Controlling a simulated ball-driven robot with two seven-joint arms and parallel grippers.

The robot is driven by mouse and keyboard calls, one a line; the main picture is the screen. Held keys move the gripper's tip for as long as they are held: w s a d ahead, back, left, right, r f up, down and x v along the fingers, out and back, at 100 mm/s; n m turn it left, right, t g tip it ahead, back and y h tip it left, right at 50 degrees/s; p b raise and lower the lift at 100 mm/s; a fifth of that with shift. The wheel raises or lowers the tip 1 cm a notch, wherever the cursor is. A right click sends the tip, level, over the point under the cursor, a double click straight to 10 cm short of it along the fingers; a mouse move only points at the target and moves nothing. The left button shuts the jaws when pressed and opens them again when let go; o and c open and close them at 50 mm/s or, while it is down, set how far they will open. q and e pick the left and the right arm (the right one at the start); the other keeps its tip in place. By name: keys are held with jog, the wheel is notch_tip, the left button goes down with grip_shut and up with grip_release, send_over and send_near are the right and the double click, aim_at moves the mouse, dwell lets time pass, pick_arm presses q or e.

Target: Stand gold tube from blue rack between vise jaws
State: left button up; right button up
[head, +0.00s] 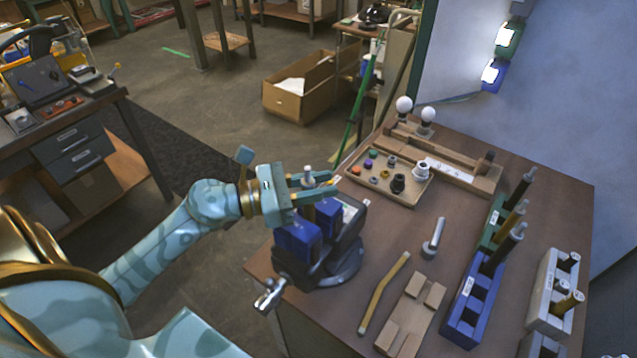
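My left gripper (322,186) is above the vise (322,268), with its fingers shut around the gold tube (309,213). The tube is upright, with a pale top end (308,172) above the fingers and its gold part below them. Its lower end is between or just above the blue vise jaws (297,240); the jaws and fingers hide whether it rests on anything. The blue rack (463,309) stands to the right, with a dark tube (504,247) at its far end and open slots nearer. My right gripper is not in view.
A green rack (492,226) and a white rack (552,285) hold other tubes. The vise handle (268,295) overhangs the left edge.

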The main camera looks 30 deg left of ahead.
pick_arm(q)
jog(key=o, duration=0.4)
jog(key=b+v, duration=0.2)
jog(key=v, duration=1.4)
jog(key=shift+s+a+b, duration=0.15)
jog(key=shift+b, duration=0.15)
